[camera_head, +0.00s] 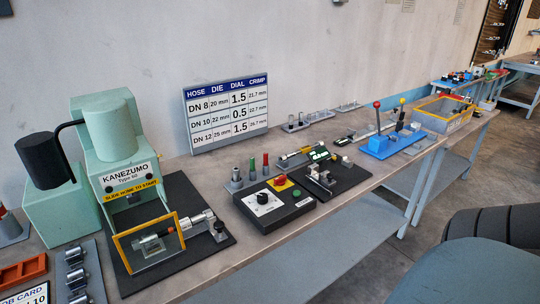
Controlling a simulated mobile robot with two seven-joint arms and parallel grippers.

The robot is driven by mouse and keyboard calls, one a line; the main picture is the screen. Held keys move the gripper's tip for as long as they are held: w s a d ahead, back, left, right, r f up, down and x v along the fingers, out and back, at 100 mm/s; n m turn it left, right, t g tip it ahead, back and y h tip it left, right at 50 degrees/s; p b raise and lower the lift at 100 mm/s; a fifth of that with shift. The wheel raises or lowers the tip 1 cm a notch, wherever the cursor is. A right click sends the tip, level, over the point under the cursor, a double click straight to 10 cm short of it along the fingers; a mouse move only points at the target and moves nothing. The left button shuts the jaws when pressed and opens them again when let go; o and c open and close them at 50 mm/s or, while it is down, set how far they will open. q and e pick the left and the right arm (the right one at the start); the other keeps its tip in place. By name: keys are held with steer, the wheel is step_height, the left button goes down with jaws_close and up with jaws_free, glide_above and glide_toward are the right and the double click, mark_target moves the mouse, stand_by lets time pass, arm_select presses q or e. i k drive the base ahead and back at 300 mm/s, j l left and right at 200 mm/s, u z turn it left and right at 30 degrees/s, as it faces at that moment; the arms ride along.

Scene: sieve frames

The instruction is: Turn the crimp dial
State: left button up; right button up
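A black control box (274,207) on the bench carries a white round dial with a black knob (262,198) and a red knob on a yellow plate (281,181). I take the white dial as the crimp dial; its exact setting is too small to read. A mint-green KANEZUMO press (112,150) stands to its left. A yellow-framed clear guard (149,246) and a silver cylinder with fine marks (195,220) are at its front. A chart (227,112) behind has HOSE, DIE, DIAL and CRIMP columns; its dial values read 1.5, 0.5, 1.5. Neither gripper is in view.
Small upright pegs (252,167) stand behind the control box. A black fixture (325,178) is just right of it. A blue lever device (392,142) and a yellow-edged bin (443,112) are farther right. A job card (28,296) is cut off at bottom left.

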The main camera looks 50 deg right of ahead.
mark_target(262, 197)
steer(key=z, duration=1.5)
